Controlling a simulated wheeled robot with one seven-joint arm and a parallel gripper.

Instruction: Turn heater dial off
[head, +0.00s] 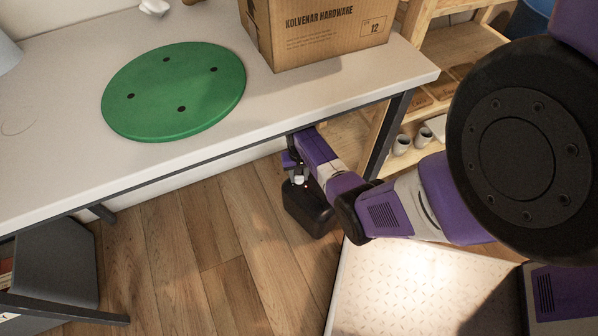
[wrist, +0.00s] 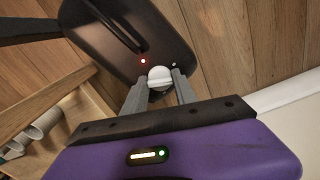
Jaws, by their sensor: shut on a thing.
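The heater (head: 307,211) is a dark box with rounded edges, low beneath the front edge of the table. In the wrist view the heater (wrist: 118,42) shows a dark slot, a lit red light and a small pale mark on its face. The dial (wrist: 159,77) is a round white knob on that face. My gripper (wrist: 161,86) is shut on the dial, with one finger on each side of it. In the head view my gripper (head: 297,178) is at the heater's top, small and partly hidden by my arm.
The white table (head: 60,75) stands above the heater, with a green round disc (head: 175,90) and a cardboard box (head: 318,30) on it. A dark table leg (head: 388,135) is right of my wrist. Wooden shelves (head: 450,60) hold cups. Wooden floor (head: 190,240) is open at left.

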